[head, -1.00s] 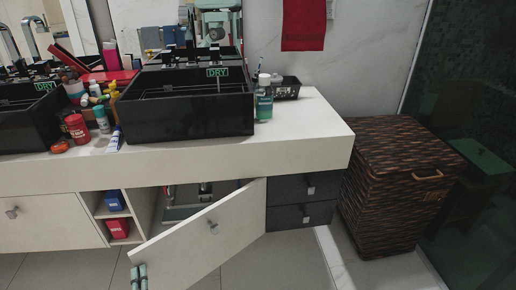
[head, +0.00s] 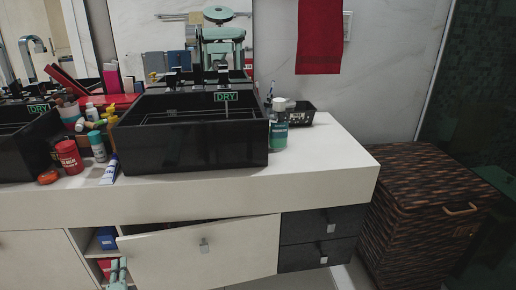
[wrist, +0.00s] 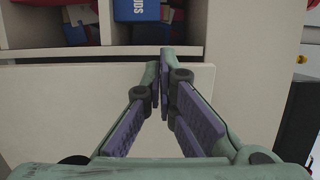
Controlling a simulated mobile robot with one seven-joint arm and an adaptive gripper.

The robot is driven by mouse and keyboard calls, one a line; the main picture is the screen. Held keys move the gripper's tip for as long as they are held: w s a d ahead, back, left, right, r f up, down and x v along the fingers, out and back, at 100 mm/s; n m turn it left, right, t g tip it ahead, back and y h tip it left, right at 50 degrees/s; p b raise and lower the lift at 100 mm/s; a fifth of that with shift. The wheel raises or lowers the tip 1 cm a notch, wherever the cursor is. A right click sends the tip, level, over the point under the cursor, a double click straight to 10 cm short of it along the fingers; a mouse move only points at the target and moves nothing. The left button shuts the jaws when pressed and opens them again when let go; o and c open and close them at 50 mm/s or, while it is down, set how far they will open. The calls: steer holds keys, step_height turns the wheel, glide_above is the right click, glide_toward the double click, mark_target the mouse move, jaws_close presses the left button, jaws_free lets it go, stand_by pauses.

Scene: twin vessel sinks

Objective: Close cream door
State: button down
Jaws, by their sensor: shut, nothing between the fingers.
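The cream door (head: 200,252) under the right sink hangs slightly ajar in the head view. Its right edge is beside the dark drawers, and a dark gap shows along its top toward the left. My gripper (head: 118,268) is at the door's left edge, in front of the open shelf. In the wrist view my gripper (wrist: 163,58) is shut and empty, its fingertips over a cream panel (wrist: 50,105). I cannot tell whether the fingertips touch the door.
The open shelf (head: 84,243) left of the door holds blue and red boxes. Dark drawers (head: 320,240) are on the right, and a woven hamper (head: 425,215) stands beyond them. The countertop (head: 240,188) overhangs the door and carries a black sink (head: 190,140), bottles and tubes.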

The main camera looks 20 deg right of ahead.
steer(key=shift+w+a, duration=0.1)
steer(key=shift+w, duration=0.7)
steer(key=shift+s, duration=0.15)
steer(key=s+a+b, duration=0.3)
steer(key=s+a, duration=0.5)
steer(key=s, duration=0.1)
steer(key=shift+s+a+b, duration=0.3)
steer(key=shift+a+b, duration=0.1)
